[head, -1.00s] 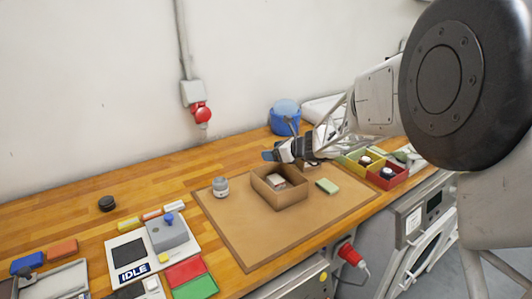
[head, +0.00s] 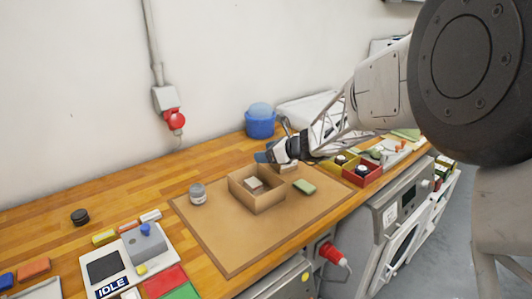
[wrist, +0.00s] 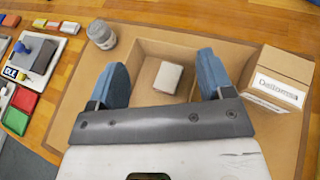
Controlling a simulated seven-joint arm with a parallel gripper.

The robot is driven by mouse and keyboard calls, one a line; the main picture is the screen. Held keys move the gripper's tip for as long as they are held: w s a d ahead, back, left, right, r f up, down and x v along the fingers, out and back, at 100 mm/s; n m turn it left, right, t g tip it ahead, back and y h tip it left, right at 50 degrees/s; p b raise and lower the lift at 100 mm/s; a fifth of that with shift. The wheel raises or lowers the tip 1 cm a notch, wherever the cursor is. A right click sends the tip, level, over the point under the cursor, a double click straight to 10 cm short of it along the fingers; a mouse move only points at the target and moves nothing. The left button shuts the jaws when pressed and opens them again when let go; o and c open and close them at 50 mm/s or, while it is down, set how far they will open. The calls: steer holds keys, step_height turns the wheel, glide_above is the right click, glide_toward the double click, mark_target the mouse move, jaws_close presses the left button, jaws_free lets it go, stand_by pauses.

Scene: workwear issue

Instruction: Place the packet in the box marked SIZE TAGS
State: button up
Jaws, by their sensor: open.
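An open cardboard box (head: 268,207) stands on the brown mat; it also shows in the wrist view (wrist: 146,98). A small pale packet (wrist: 168,77) lies inside it and shows in the head view (head: 253,184). My gripper (wrist: 163,65) is open, its blue fingers apart and empty, above the open box in the wrist view. In the head view my gripper (head: 264,156) is behind and above the box. A small closed carton (wrist: 276,80) with a white label is at the right. I cannot read SIZE TAGS anywhere.
A grey jar (head: 197,194) stands left of the box. A green block (head: 304,186) lies on the mat (head: 225,240) to its right. Yellow and red bins (head: 362,174) stand further right. A device marked IDLE (head: 112,285) is at the left. The mat's front is clear.

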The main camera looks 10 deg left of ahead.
steer(key=shift+r, duration=0.1)
stand_by(0.4)
steer(key=s+d+r+n+g+h, duration=0.1)
steer(key=s+d+r+n, duration=0.2)
steer(key=s, duration=0.3)
steer(key=s+d+r+n+g+h, duration=0.1)
steer(key=s+d+r+n, duration=0.2)
steer(key=s+n, duration=0.15)
steer(key=s+d+n+h, duration=0.3)
steer(key=s+d+n, duration=0.2)
steer(key=s, duration=0.7)
steer(key=s+d+n+h, duration=0.4)
steer(key=s+d, duration=0.5)
steer(key=s, duration=0.3)
steer(key=s+d+n+h, duration=0.3)
steer(key=s+d+n, duration=0.3)
steer(key=s, duration=0.6)
steer(key=shift+d+g+h, duration=0.4)
steer(key=shift+d, duration=0.05)
